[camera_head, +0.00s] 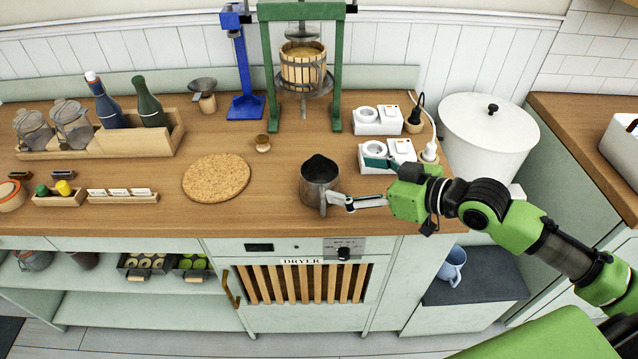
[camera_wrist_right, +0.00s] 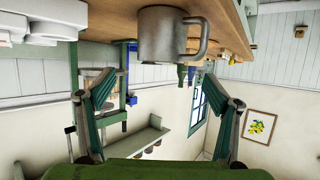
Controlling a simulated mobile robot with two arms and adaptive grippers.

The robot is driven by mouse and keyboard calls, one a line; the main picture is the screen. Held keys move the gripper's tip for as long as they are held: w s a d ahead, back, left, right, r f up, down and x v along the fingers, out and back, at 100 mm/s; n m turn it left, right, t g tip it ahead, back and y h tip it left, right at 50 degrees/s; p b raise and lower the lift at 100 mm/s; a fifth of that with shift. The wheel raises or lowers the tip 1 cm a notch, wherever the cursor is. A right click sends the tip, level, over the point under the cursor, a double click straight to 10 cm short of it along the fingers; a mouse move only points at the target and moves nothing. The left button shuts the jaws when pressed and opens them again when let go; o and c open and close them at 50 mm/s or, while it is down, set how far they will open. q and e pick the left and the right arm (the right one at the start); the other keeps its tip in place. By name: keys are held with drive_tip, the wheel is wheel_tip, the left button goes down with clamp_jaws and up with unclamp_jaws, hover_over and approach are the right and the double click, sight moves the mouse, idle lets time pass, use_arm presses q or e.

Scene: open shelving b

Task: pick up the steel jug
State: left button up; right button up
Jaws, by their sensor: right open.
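The steel jug (camera_head: 318,178) stands upright on the wooden counter (camera_head: 250,215), near its front edge. It is dark grey in the head view, with its handle toward the front. My left gripper is not in view.
A cork mat (camera_head: 216,177) lies left of the jug, and a small wooden knob (camera_head: 262,143) sits behind it. White socket boxes (camera_head: 378,120) stand behind my right gripper. A green press frame (camera_head: 336,80) stands at the back. A white bin (camera_head: 485,135) is at right.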

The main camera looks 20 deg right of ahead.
sight(340, 175)
drive_tip(key=x, duration=0.3)
drive_tip(key=shift+w+a+f+p, duration=0.1)
drive_tip(key=shift+w+a+p, duration=0.2)
drive_tip(key=p+x, duration=0.1)
drive_tip(key=x, duration=0.4)
drive_tip(key=shift+w+a, duration=0.15)
drive_tip(key=shift+w+a+f, duration=0.1)
drive_tip(key=shift+w+f, duration=0.05)
drive_tip(key=shift+f, duration=0.05)
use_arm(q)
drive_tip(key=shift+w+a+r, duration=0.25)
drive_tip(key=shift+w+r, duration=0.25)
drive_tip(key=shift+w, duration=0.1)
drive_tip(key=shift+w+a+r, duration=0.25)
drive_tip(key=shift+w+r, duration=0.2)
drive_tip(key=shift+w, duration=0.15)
use_arm(e)
drive_tip(key=c, duration=1.4)
